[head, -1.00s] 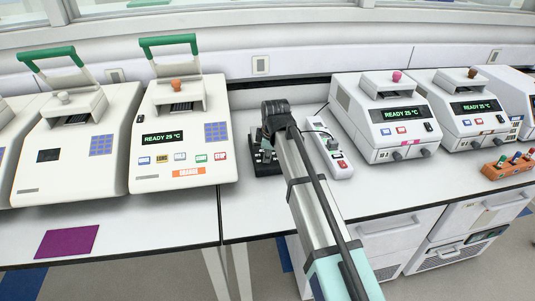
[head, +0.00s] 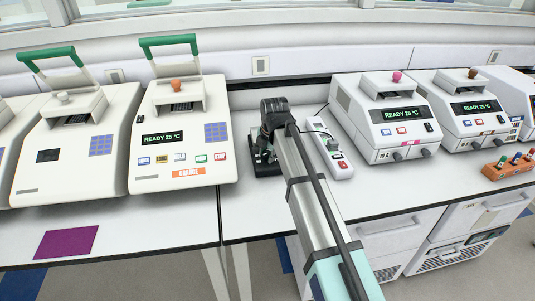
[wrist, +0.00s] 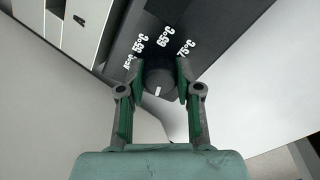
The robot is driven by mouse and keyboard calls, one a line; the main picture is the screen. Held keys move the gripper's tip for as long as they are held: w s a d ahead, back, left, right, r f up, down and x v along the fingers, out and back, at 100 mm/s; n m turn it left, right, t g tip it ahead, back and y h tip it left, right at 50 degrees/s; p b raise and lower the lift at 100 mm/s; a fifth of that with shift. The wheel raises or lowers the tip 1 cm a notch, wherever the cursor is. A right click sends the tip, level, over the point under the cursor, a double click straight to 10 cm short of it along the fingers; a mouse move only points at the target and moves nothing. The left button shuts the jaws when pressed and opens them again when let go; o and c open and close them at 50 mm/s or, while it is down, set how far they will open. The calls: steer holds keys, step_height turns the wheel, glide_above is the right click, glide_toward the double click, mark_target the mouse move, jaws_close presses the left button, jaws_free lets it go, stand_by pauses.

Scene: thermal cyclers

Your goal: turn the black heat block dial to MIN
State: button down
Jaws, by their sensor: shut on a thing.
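The black heat block (head: 266,168) sits on the bench left of the white power strip in the head view, partly hidden by my arm. In the wrist view its black panel (wrist: 207,35) carries white labels, 55°C, 65°C and 75°C among them. The round black dial (wrist: 158,83) has a white pointer mark on its lower side, facing my palm and away from these labels. My gripper (wrist: 160,77) is shut on the dial, one green-padded finger at each side. No MIN label is legible.
A white power strip (head: 333,156) lies close to the right of the block. White thermal cyclers (head: 182,135) stand to the left, with other machines (head: 385,115) to the right. An orange tube rack (head: 508,167) is at far right. The bench in front of the block is clear.

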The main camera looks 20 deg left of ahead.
steer(key=shift+f+n, duration=0.1)
steer(key=shift+n, duration=0.5)
steer(key=c, duration=0.8)
jaws_free()
steer(key=v, duration=1.2)
